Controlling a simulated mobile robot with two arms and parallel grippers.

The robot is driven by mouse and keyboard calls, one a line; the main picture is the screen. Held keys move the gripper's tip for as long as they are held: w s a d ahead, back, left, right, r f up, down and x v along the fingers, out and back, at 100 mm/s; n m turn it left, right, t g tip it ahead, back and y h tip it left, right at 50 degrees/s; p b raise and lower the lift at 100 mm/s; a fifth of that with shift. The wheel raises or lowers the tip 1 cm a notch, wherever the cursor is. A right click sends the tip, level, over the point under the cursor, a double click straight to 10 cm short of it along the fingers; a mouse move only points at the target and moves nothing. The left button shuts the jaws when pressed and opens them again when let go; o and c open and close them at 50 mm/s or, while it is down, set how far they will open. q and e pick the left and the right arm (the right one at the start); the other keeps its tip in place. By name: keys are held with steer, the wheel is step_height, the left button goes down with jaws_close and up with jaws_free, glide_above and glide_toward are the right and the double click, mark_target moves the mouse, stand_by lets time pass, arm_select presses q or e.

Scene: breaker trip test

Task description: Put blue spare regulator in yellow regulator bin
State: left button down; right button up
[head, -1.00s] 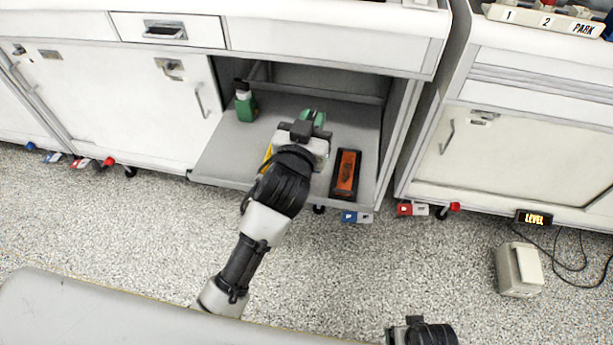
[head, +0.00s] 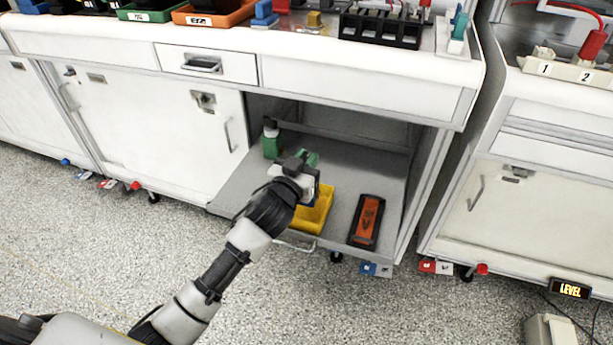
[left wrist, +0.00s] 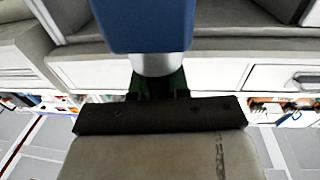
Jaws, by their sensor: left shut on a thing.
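The blue spare regulator (left wrist: 145,25) fills the top of the left wrist view, its silver neck between the green fingertips. My left gripper (head: 309,160) is shut on it, and the fingertips also show in the left wrist view (left wrist: 157,82). In the head view the gripper is above the back left of the yellow regulator bin (head: 322,213), and a little blue shows below it. The bin stands on the grey pull-out shelf, partly hidden by my gripper. I cannot tell how far the regulator is above the bin. My right gripper is out of view.
A green bottle (head: 271,139) stands at the back left of the shelf (head: 345,170). An orange and black device (head: 367,221) lies right of the bin. The countertop overhangs the shelf, and cabinet walls close both sides. The counter holds trays and blocks.

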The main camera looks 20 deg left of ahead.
arm_select(q)
steer(key=shift+f+b, duration=0.75)
steer(key=shift+f, duration=1.2)
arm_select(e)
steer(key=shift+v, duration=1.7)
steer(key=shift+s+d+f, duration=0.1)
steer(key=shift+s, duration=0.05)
arm_select(q)
steer(key=shift+f, duration=0.15)
steer(key=c, duration=1.1)
jaws_free()
